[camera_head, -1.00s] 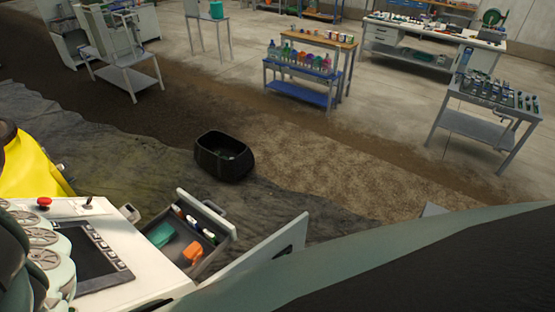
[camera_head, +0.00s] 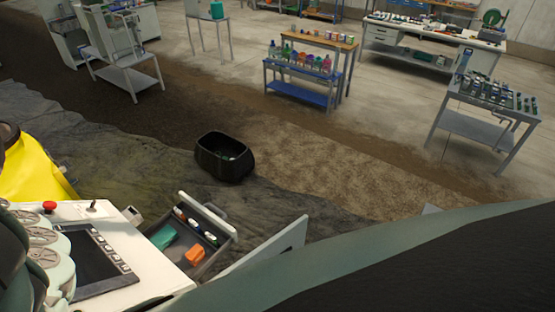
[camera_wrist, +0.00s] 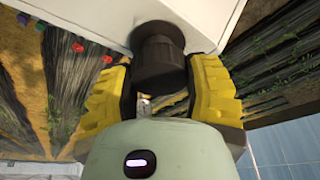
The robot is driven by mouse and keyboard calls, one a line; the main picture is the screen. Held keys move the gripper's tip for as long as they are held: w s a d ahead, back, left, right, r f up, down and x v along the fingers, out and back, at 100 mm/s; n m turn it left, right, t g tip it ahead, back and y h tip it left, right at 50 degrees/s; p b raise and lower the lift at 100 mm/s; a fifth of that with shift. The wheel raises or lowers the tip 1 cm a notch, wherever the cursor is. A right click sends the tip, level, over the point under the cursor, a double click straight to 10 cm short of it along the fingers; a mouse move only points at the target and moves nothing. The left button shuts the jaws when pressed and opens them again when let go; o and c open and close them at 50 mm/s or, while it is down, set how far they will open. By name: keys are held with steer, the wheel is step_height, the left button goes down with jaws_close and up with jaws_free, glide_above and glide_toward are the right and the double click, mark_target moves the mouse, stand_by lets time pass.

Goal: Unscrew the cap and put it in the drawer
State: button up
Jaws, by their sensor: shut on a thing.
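In the wrist view a dark, round cap (camera_wrist: 160,62) sits against a pale surface. My gripper (camera_wrist: 160,92) has its two yellow-padded fingers on either side of the cap and is shut on it. I cannot tell how far the cap is turned on its thread. In the head view an open drawer (camera_head: 208,213) sticks out of the white console. It holds a teal item (camera_head: 163,237), an orange item (camera_head: 195,255) and several small bottles. My gripper and the cap cannot be made out in the head view.
The white console has a red button (camera_head: 49,205) and a dark screen (camera_head: 100,260). A light door panel (camera_head: 270,245) stands out beside the drawer. A black bin (camera_head: 224,160) stands on the ground beyond it. Benches are far off at the back.

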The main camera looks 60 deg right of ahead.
steer(key=shift+a+r+p, duration=0.1)
steer(key=shift+r+p, duration=0.25)
steer(key=shift+r, duration=1.8)
